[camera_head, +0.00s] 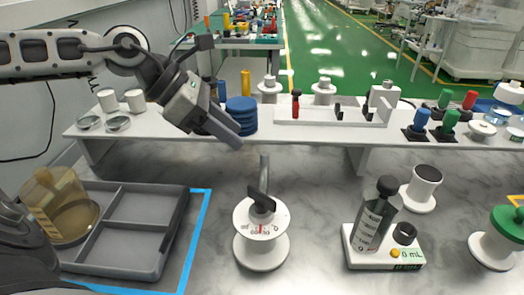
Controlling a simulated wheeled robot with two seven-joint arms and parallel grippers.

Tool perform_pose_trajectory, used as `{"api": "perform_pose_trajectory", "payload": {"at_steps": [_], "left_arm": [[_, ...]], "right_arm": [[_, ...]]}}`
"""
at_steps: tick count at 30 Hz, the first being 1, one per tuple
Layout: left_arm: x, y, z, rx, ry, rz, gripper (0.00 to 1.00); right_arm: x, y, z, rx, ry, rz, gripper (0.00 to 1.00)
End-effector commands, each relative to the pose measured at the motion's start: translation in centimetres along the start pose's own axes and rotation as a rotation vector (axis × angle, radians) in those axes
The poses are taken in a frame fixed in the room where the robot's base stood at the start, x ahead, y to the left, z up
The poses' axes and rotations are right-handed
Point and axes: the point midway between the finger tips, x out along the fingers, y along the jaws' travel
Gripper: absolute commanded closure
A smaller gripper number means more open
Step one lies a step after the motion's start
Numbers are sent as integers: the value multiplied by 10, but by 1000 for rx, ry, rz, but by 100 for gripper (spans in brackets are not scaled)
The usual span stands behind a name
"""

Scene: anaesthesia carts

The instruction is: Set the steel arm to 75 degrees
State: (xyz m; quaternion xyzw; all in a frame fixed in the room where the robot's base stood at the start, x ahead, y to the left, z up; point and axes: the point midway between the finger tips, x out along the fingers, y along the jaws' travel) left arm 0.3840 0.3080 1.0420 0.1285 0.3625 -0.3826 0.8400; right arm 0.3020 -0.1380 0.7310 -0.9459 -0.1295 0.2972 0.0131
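The steel arm (264,172) is a short grey rod standing up behind a black knob (261,201) on a white round dial stand (262,252). The dial face (262,222) has small printed marks and a red mark at its front; the numbers are too small to read surely. My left gripper (236,141) comes in from the upper left. Its fingertips are above and to the left of the steel arm, apart from it, and hold nothing that I can see. Its finger gap is not clear from this side. My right gripper is not in view.
A grey divided tray (134,224) lies at left inside blue tape. A syringe stand (382,251) and a white spool (422,188) are to the right, with a green-topped stand (496,244) beyond. A white shelf (330,135) with blue discs (242,115) crosses behind.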

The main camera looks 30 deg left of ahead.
Motion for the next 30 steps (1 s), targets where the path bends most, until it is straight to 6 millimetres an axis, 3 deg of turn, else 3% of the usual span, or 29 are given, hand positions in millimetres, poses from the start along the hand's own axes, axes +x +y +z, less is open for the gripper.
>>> {"api": "perform_pose_trajectory", "payload": {"at_steps": [9,24,30], "left_arm": [[48,-3,2,6,-5,-15,64],[85,0,2,-3,-7,0,64],[91,0,1,-1,-3,0,64]], "right_arm": [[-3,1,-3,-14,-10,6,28],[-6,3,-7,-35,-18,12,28],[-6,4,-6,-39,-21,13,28]]}}
